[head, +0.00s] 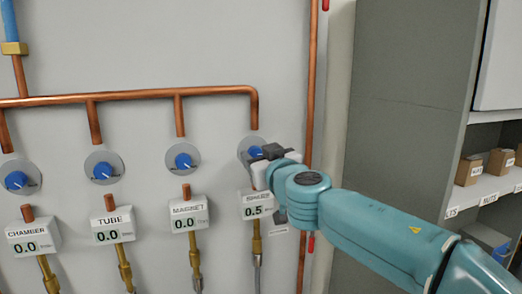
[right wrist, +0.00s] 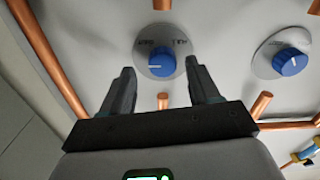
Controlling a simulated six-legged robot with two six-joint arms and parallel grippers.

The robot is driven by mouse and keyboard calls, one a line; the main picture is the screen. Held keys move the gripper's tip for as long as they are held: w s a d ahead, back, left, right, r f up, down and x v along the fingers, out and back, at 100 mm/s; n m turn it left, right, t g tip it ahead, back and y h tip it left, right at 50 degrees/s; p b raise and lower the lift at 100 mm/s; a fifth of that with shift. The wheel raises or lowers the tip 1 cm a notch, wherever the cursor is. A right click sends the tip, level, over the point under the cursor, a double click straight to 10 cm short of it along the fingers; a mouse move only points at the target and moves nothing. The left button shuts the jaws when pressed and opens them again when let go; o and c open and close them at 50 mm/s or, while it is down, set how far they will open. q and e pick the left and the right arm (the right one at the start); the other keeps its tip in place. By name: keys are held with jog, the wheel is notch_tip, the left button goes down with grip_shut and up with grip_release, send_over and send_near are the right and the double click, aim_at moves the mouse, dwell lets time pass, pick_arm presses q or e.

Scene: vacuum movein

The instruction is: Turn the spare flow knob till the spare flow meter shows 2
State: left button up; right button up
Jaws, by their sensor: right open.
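The spare flow knob (head: 256,153) is a blue knob on a round grey plate, partly hidden by my right gripper in the head view. In the right wrist view the knob (right wrist: 162,62) shows whole, with a white pointer line, between and beyond the fingertips. The spare flow meter (head: 257,207) is a white box below the knob and reads 0.5. My right gripper (head: 262,160) is in front of the knob. In the right wrist view my right gripper (right wrist: 160,80) has its fingers spread on either side, with nothing between them. My left gripper is not in view.
The magnet knob (head: 183,161) sits left of the spare one, with its meter (head: 190,214) at 0.0. The tube (head: 114,226) and chamber (head: 33,237) meters also read 0.0. A vertical copper pipe (head: 309,100) runs close to the right of the spare knob. Shelves with boxes (head: 468,170) stand right.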

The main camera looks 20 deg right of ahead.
jog(key=shift+w+a+f, duration=0.25)
jog(key=shift+w+f, duration=0.05)
jog(key=shift+w, duration=0.4)
jog(key=shift+c, duration=0.5)
jog(key=shift+s+d+r, duration=0.1)
jog(key=shift+s+d, duration=0.05)
jog(key=shift+s, duration=0.1)
jog(key=c, duration=0.9)
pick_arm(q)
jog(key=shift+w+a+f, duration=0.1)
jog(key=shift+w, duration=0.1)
pick_arm(e)
jog(key=shift+c, duration=0.2)
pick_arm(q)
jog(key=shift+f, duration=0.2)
